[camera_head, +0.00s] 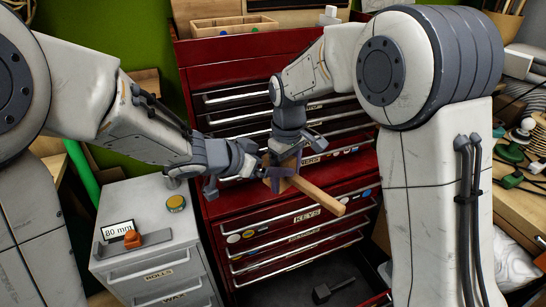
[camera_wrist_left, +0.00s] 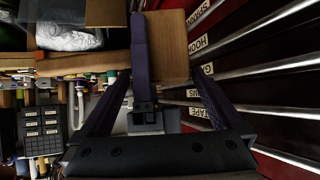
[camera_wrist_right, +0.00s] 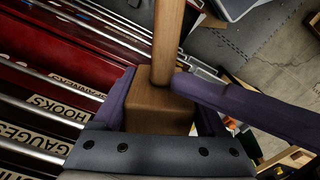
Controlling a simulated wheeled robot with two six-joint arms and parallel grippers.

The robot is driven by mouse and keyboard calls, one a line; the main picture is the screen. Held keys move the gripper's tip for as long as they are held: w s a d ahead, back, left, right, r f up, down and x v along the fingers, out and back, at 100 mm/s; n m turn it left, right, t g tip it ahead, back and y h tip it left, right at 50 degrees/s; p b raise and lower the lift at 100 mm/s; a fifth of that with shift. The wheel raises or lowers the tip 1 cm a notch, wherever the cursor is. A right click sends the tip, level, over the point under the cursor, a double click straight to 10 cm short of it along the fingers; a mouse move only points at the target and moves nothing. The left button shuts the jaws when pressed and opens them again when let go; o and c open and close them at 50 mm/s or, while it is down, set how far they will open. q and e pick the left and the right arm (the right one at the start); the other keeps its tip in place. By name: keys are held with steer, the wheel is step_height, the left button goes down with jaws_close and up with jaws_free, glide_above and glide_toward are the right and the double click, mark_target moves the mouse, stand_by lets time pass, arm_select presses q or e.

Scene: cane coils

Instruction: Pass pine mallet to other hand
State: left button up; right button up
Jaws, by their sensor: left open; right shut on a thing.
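The pine mallet has a pale wooden handle (camera_head: 318,195) slanting down to the right in front of the red drawers. Its block head (camera_wrist_right: 158,112) is between the purple fingers of my right gripper (camera_head: 283,174), which is shut on it. My left gripper (camera_head: 262,166) is open close beside the head, its fingers spread. In the left wrist view, the head (camera_wrist_left: 172,45) and a purple finger of my right gripper show in front of the open jaws, and the handle (camera_wrist_left: 85,65) runs left. In the head view the grippers overlap and partly hide the head.
A red tool chest (camera_head: 222,92) with labelled drawers stands close behind the grippers. A grey drawer cabinet (camera_head: 150,215) at the left carries an orange object (camera_head: 133,239) and a yellow-topped tin (camera_head: 175,202). A dark mallet (camera_head: 333,289) lies in the open bottom drawer. A cluttered bench is at the right.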

arm_select(q)
steer(key=shift+x, duration=0.75)
steer(key=shift+s+f, duration=0.1)
steer(key=c, duration=1.5)
arm_select(e)
steer(key=shift+r, duration=0.1)
steer(key=o, duration=1.5)
steer(key=shift+o, duration=0.4)
